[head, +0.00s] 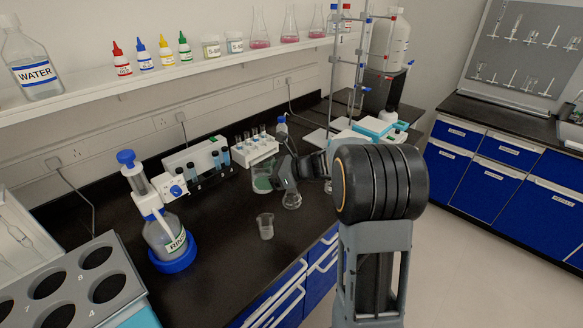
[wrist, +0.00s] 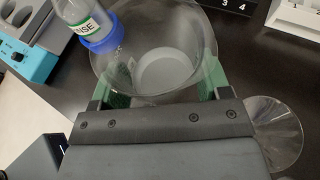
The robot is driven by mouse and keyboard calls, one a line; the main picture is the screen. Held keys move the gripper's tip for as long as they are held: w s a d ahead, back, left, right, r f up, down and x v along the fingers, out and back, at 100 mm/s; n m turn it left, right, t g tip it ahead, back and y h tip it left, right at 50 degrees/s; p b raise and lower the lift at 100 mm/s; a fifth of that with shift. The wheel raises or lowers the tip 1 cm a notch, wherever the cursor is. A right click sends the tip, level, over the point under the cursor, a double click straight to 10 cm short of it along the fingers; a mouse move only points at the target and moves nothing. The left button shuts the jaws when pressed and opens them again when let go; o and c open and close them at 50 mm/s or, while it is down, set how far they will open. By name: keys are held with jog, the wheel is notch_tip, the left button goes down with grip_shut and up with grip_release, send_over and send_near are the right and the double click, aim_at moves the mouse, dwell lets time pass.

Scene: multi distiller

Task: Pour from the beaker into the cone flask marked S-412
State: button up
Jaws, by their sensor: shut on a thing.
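My gripper (wrist: 158,96) is shut on a clear glass beaker (wrist: 165,68), with its green pads on either side. In the head view my gripper (head: 266,181) reaches left over the bench, and the held beaker (head: 261,172) shows at its fingertips. The beaker looks nearly upright; I cannot make out its contents. A clear cone flask (head: 292,200) stands on the bench just below and right of the fingers. A clear cone-shaped vessel (wrist: 278,130) shows at the right of the wrist view, partly hidden by my gripper. I cannot read an S-412 mark on either.
A small beaker (head: 265,226) stands on the bench in front of my gripper. The rinse bottle (head: 165,233) with a blue base is to the left. A white tube rack (head: 258,150) is behind. A grey block with holes (head: 78,280) fills the near left. Bare bench lies between.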

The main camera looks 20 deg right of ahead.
aim_at(269, 157)
jog(key=shift+w+d+r+m+y+p, duration=0.1)
jog(key=shift+d+r+m+y+p, duration=0.15)
jog(key=shift+r+y+p, duration=0.15)
jog(key=shift+w+d+r+m+y+p, duration=0.1)
jog(key=shift+d+r+m+y+p, duration=0.2)
jog(key=shift+r, duration=0.2)
jog(key=shift+d+f, duration=0.1)
jog(key=shift+f, duration=0.05)
jog(key=shift+w+d+m+y, duration=0.1)
jog(key=shift+d+m+y, duration=0.25)
jog(key=shift+m+y, duration=0.25)
jog(key=shift+w+d+r+m+t+y, duration=0.2)
jog(key=shift+d+r+m+t+y, duration=0.15)
jog(key=shift+d+r+m+y, duration=0.25)
jog(key=shift+w+d+r+m+t+y, duration=0.2)
jog(key=shift+d+r+m+t+y, duration=0.15)
jog(key=shift+d+r+m+y, duration=0.25)
jog(key=shift+r+m+t+y, duration=0.3)
jog(key=shift+r+m+y, duration=0.1)
jog(key=shift+r+m, duration=0.3)
jog(key=shift+r+m+t, duration=0.25)
jog(key=shift+m+t, duration=0.15)
jog(key=shift+m, duration=0.25)
jog(key=shift+f+m+t+y+b, duration=0.3)
jog(key=shift+m+t+y+b, duration=0.3)
jog(key=shift+m+b, duration=0.3)
